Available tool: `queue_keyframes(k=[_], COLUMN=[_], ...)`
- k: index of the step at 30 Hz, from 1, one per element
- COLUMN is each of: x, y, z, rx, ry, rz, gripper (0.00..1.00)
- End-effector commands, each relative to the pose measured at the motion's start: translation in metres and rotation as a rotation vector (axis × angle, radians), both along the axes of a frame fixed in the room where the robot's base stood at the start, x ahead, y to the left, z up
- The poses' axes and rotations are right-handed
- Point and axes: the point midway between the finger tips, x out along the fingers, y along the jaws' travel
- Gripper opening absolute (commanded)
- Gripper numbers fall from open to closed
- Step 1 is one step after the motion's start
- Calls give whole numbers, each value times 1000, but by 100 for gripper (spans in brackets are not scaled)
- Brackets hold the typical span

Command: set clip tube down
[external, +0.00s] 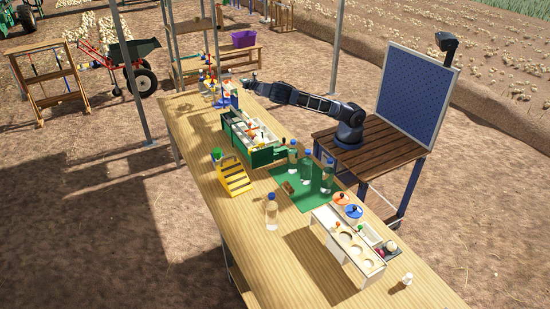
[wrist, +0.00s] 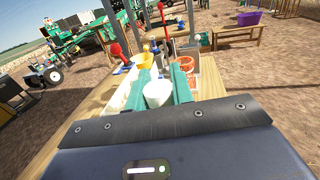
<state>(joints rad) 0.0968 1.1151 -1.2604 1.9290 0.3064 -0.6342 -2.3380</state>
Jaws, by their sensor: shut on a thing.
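My gripper (external: 249,85) is at the far end of the long wooden table (external: 190,130), above the table near its right edge. In the wrist view the gripper (wrist: 158,92) is shut on a pale, cup-ended thing, which I take to be the clip tube (wrist: 158,95). Only its near end shows clearly. In the external view the tube is too small to make out. I cannot tell whether it touches anything below.
Small coloured items, including a yellow funnel-like piece (wrist: 144,60) and orange rings (wrist: 186,63), stand close ahead. A green crate (external: 262,156), a yellow rack (external: 234,178), bottles (external: 306,167) and a pale holed stand (external: 345,240) occupy the nearer table.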

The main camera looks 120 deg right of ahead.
Motion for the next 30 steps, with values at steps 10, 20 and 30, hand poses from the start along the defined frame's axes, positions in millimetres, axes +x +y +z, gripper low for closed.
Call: queue_keyframes(k=[10, 20, 30], x=[10, 84, 176], y=[7, 72, 168], z=[5, 25, 36], rx=[0, -1, 1], ry=[0, 0, -1], rz=[12, 116, 288], gripper=[1, 1, 1])
